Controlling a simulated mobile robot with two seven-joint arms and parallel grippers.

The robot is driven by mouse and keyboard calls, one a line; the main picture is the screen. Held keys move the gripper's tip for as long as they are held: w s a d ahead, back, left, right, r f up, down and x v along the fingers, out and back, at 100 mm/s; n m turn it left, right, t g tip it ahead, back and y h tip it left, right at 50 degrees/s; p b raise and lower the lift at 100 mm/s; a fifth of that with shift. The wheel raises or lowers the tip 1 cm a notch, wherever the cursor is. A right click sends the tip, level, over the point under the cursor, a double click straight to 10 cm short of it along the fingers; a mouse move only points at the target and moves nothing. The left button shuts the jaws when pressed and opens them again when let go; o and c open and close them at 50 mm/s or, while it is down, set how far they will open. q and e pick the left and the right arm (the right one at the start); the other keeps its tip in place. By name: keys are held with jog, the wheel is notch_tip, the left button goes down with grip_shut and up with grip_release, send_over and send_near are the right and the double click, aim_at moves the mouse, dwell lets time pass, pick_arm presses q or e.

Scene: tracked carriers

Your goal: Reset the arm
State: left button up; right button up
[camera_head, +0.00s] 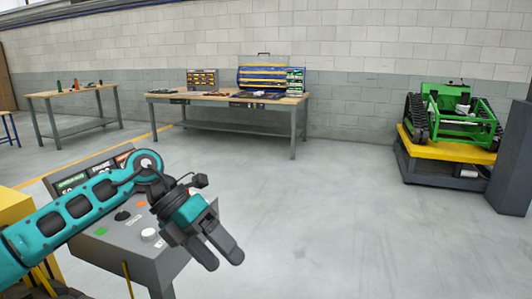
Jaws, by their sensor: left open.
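My left arm comes in from the left, teal and dark grey. My left gripper (222,252) is open and empty, its two dark grey fingers pointing down and to the right. It hangs in front of the right side of a grey control console (150,268), and I cannot tell whether it touches it. The arm hides part of the console. My right gripper is not in view.
The console has a white knob (149,234) and coloured markings. A workbench (225,99) with tool cases stands at the back wall, a smaller table (72,92) left of it. A green tracked carrier (460,115) sits on a yellow-topped platform (450,148) at right. The middle floor is clear.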

pick_arm(q)
jog(key=s+d+r+n+t+h, duration=0.1)
jog(key=s+d+n+h, duration=0.1)
jog(key=d+n+h, duration=0.3)
jog(key=s+d+n+t+h, duration=0.2)
jog(key=s+d+h, duration=0.1)
jog(key=d+h, duration=0.35)
jog(key=w+a+f+n+t+y+p, duration=0.1)
jog(key=a+f+n+t+y, duration=0.6)
jog(key=n, duration=0.5)
jog(key=a+f+n+t+y+p, duration=0.1)
jog(key=a+f+n+t+y, duration=0.4)
jog(key=n+t, duration=0.6)
jog(key=s+a+f+n+g+y, duration=0.2)
jog(key=s+a+f+n+g, duration=0.2)
jog(key=s+f, duration=0.2)
jog(key=s+a+f+n+g+y, duration=0.3)
jog(key=s+f, duration=0.4)
jog(key=f, duration=0.3)
jog(key=a+n+g, duration=0.1)
jog(key=n, duration=0.1)
jog(key=shift+s+a+n, duration=0.2)
jog(key=shift+a+n, duration=0.1)
jog(key=shift+a, duration=0.1)
jog(key=shift+r+y, duration=0.1)
jog(key=shift+y, duration=0.15)
jog(key=shift+c, duration=0.4)
